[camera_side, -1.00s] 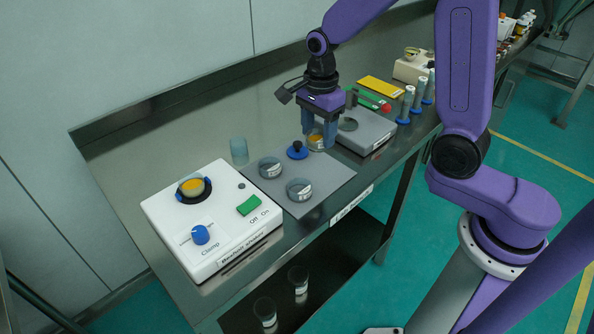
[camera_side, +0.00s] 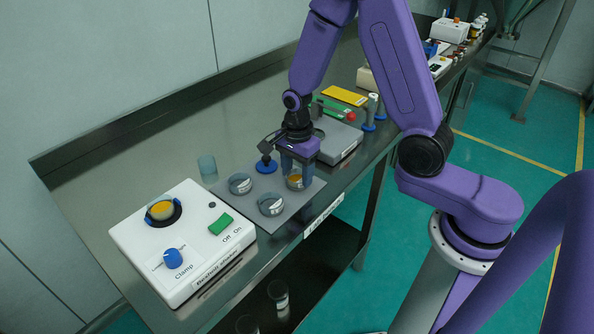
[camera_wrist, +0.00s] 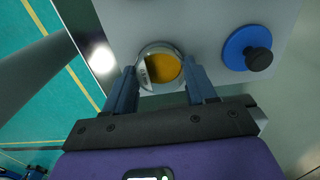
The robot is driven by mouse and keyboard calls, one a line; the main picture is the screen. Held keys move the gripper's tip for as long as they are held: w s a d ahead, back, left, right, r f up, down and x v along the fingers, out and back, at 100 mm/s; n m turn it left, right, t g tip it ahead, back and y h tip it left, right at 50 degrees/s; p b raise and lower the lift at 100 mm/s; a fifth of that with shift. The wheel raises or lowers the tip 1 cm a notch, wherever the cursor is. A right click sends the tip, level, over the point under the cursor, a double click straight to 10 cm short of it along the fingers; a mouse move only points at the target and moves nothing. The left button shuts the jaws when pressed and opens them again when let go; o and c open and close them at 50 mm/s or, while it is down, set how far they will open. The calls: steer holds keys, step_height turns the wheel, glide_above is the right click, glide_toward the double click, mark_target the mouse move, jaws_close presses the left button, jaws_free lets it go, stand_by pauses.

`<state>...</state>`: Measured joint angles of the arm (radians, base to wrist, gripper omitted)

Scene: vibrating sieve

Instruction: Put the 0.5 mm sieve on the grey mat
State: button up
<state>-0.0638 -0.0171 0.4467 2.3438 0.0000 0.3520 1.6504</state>
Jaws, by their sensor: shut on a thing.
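A round, clear-walled sieve (camera_side: 295,182) with orange material inside is between the fingers of my gripper (camera_side: 297,172), which is shut on it. It is upright at the right part of the grey mat (camera_side: 240,208); I cannot tell whether it touches the mat. The wrist view shows the fingers on both sides of the sieve (camera_wrist: 162,68), over the mat (camera_wrist: 205,20). Two similar round sieves, one at the back (camera_side: 240,184) and one at the front (camera_side: 271,204), stand on the mat. Their size labels are too small to read.
A blue knobbed disc (camera_side: 265,166) lies on the mat close behind the held sieve. The white shaker (camera_side: 185,245) holds a yellow-filled cup at left. A bluish cup (camera_side: 207,166) stands behind the mat. A grey device (camera_side: 340,141) stands to the right. The bench's front edge is close.

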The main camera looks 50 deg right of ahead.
steer(key=shift+f, duration=0.15)
steer(key=o, duration=1.1)
step_height(320, 180, up, 12)
steer(key=shift+r, duration=0.15)
steer(key=s+n, duration=0.8)
steer(key=n, duration=0.2)
steer(key=s+a+r+n, duration=0.1)
steer(key=s+n, duration=0.6)
steer(key=n, duration=0.3)
steer(key=s+a+r+n, duration=0.1)
steer(key=s+n, duration=0.7)
steer(key=n, duration=0.2)
steer(key=shift+s+a+r+n, duration=0.1)
steer(key=shift+s+a+n, duration=0.05)
steer(key=shift+s+n, duration=0.2)
